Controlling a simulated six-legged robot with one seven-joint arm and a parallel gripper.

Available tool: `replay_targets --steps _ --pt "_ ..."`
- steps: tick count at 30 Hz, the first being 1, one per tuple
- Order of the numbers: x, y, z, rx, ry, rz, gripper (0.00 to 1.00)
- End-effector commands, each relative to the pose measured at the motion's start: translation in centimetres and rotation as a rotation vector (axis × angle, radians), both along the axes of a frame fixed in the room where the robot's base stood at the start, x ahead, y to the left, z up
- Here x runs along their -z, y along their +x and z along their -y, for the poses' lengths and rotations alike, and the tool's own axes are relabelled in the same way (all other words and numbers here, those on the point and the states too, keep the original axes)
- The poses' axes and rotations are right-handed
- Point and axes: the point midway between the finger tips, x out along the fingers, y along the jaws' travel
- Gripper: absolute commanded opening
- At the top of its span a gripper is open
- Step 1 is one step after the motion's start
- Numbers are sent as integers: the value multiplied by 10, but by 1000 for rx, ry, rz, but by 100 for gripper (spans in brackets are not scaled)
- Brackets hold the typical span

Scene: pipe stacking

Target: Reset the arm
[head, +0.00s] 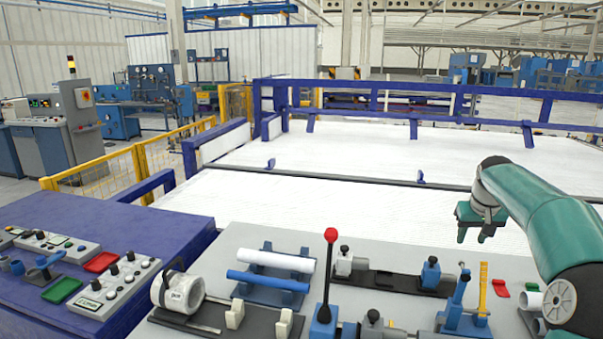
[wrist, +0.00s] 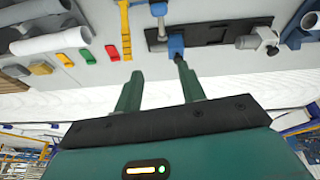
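My gripper (head: 476,230) is raised at the right in the head view, at the end of my green arm. It hangs beyond the far edge of the grey work table (head: 228,245). In the wrist view my gripper (wrist: 158,82) shows two green fingers spread apart with nothing between them. A white pipe (head: 275,260) and a blue pipe (head: 268,281) lie on a blue rack on the table, well left of my gripper.
A red-knobbed lever (head: 330,240), clamps and a large white pipe fitting (head: 178,291) stand on the table. A purple bench with control boxes (head: 115,285) is at the left. Purple rails (head: 415,95) border the white floor area beyond.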

Motion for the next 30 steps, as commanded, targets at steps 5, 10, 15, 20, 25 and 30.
replay_targets --steps 5,10,15,20,25,30 --pt "-28 -19 -80 -67 -57 -11 40" --pt "-44 -51 -143 -109 -94 -10 40" --pt "-53 -93 -194 -138 -116 3 40" --pt "-55 -139 -233 -158 -124 26 40" --pt "-50 -191 -266 -172 -112 57 40" --pt "-36 -243 -291 -188 -81 95 40"
